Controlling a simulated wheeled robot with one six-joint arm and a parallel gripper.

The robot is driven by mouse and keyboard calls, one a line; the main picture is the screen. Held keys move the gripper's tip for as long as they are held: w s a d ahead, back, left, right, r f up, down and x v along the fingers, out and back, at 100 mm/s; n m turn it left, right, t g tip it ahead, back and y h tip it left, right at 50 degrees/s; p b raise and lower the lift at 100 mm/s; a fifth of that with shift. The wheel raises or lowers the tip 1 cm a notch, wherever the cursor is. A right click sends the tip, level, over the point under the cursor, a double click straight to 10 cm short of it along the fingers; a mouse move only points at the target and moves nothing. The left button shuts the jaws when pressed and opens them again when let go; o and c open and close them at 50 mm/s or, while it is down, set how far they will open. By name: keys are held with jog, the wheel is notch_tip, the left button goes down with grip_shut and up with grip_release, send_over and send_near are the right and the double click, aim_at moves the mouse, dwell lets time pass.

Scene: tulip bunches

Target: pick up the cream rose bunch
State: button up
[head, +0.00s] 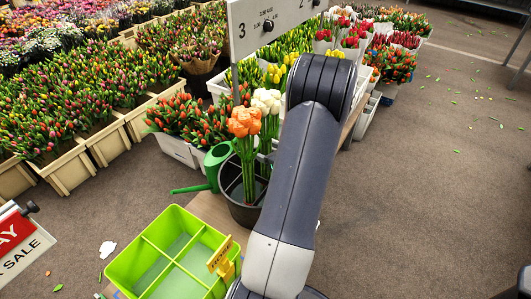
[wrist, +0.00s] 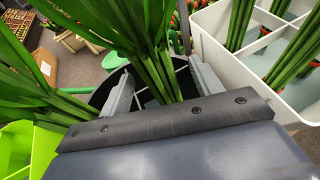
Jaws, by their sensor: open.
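The cream rose bunch (head: 267,101) stands upright in a dark bucket (head: 228,187), just right of and behind an orange bunch (head: 244,121). My arm covers the right side of the bucket in the head view and hides my gripper there. In the wrist view my gripper (wrist: 160,78) is open, one finger on each side of a cluster of green stems (wrist: 158,70). The flower heads are out of that view, so I cannot tell from it alone which bunch these stems belong to. The dark bucket (wrist: 103,93) shows behind the fingers.
A lime-green divided crate (head: 146,240) with a small tag sits in front of the bucket. A green watering can (head: 215,160) stands left of it. A white divided box (wrist: 215,45) with stems is close on the right in the wrist view.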

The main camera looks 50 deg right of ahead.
jog(key=shift+c, duration=0.5)
jog(key=c, duration=1.2)
jog(key=shift+r, duration=0.1)
notch_tip(320, 180, up, 28)
jog(key=p, duration=0.6)
jog(key=shift+p, duration=0.3)
